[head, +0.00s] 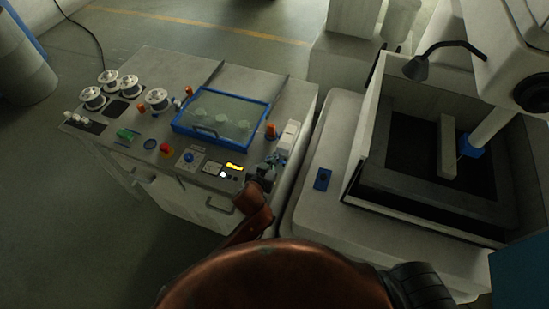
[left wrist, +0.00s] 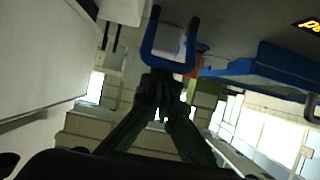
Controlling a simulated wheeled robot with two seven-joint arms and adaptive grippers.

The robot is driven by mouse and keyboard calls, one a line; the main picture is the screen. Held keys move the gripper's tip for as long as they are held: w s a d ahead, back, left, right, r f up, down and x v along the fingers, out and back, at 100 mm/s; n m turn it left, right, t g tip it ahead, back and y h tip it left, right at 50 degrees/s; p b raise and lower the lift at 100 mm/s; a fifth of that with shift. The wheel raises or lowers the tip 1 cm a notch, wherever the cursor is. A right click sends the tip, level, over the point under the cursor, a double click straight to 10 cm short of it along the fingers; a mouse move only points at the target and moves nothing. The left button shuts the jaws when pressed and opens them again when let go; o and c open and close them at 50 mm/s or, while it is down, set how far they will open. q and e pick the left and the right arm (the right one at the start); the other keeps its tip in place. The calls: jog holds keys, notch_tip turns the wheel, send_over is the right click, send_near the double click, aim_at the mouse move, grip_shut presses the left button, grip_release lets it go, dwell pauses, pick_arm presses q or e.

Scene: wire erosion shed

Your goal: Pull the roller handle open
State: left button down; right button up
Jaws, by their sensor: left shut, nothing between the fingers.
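A blue U-shaped handle with dark ends (left wrist: 149,46) shows in the left wrist view, straight ahead of my left gripper (left wrist: 164,80). I take it to be the roller handle. The gripper's fingers are shut, with their tips at the curved end of the handle. I cannot tell whether they touch it. In the head view my left gripper (head: 264,172) is at the right front corner of the white machine cabinet (head: 306,105), beside a white upright block (head: 288,137). The gripper and arm hide most of the handle there. My right gripper is not in view.
A blue-framed clear lid (head: 222,115) is left of the gripper. A red button (head: 166,150), a lit yellow display (head: 235,166) and several wire spools (head: 157,98) are on the cabinet top. A larger machine with a dark tank (head: 409,150) stands close on the right.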

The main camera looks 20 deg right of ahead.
pick_arm(q)
jog(key=shift+f, duration=0.1)
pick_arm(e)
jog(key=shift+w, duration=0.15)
pick_arm(q)
notch_tip(320, 180, up, 3)
jog(key=w+d+p, duration=0.2)
jog(key=v, duration=0.9)
jog(key=shift+a+r, duration=0.3)
jog(key=shift+r, duration=0.1)
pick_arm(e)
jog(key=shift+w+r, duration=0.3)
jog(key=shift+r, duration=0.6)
pick_arm(q)
jog(key=shift+s, duration=0.15)
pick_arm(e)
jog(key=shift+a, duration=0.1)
